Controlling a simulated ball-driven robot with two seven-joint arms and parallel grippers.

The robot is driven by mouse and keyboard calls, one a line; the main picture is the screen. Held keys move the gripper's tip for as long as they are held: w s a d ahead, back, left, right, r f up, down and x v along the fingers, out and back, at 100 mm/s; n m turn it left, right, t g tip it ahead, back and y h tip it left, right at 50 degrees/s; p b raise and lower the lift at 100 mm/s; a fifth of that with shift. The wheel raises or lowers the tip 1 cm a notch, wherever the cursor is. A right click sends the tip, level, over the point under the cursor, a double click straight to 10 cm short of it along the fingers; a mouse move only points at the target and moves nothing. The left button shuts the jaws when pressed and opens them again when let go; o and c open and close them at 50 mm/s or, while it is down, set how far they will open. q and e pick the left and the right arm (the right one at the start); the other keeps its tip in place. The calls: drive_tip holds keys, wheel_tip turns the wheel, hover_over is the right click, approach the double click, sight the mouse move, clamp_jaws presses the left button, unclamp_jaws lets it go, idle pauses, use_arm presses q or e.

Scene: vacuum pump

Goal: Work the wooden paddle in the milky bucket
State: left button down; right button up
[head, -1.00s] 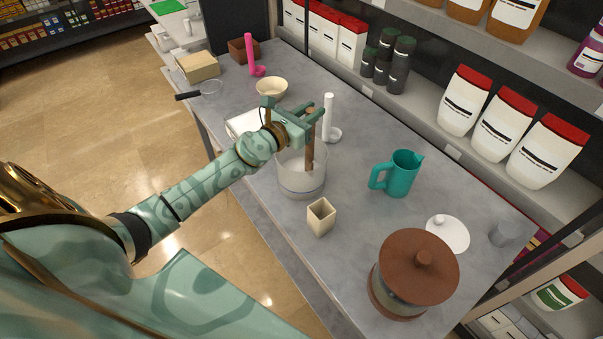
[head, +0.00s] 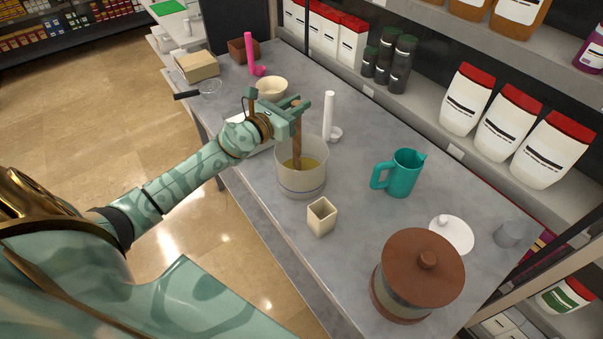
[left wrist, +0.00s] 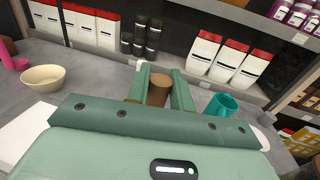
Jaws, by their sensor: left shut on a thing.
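The milky bucket (head: 302,178) stands on the grey counter, a translucent whitish tub with a blue line low on its wall. A yellowish liquid (head: 301,164) shows inside it. The wooden paddle (head: 297,148) stands nearly upright in the bucket, its lower end hidden in the liquid. My left gripper (head: 298,106) is above the bucket and shut on the paddle's upper part. In the left wrist view the paddle's brown top (left wrist: 158,90) sits between the two green fingers. My right gripper is in neither view.
A square cream cup (head: 321,217) stands in front of the bucket, a white upright-handled item (head: 329,117) behind it. A teal jug (head: 398,173) and brown-lidded pot (head: 420,272) stand to the right. A cream bowl (head: 272,88) sits behind my gripper. Counter between bucket and jug is clear.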

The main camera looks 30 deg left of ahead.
use_arm(q)
drive_tip(key=shift+s+a, duration=0.1)
drive_tip(key=shift+a, duration=0.15)
drive_tip(key=shift+s+d+p, duration=0.25)
drive_tip(key=shift+s+d, duration=0.05)
drive_tip(key=shift+s, duration=0.35)
drive_tip(key=shift+s+d+p, duration=0.25)
drive_tip(key=shift+s, duration=0.4)
drive_tip(key=shift+s+d+p, duration=0.25)
drive_tip(key=shift+s+d, duration=0.05)
drive_tip(key=shift+s, duration=0.35)
drive_tip(key=shift+w+d+p, duration=0.3)
drive_tip(key=shift+d+p, duration=0.05)
drive_tip(key=shift+d, duration=0.3)
drive_tip(key=shift+w+d+p, duration=0.25)
drive_tip(key=shift+d+p, duration=0.1)
drive_tip(key=shift+d, duration=0.35)
drive_tip(key=shift+w+d+p, duration=0.3)
drive_tip(key=shift+d+p, duration=0.05)
drive_tip(key=shift+d, duration=0.3)
drive_tip(key=shift+a, duration=0.1)
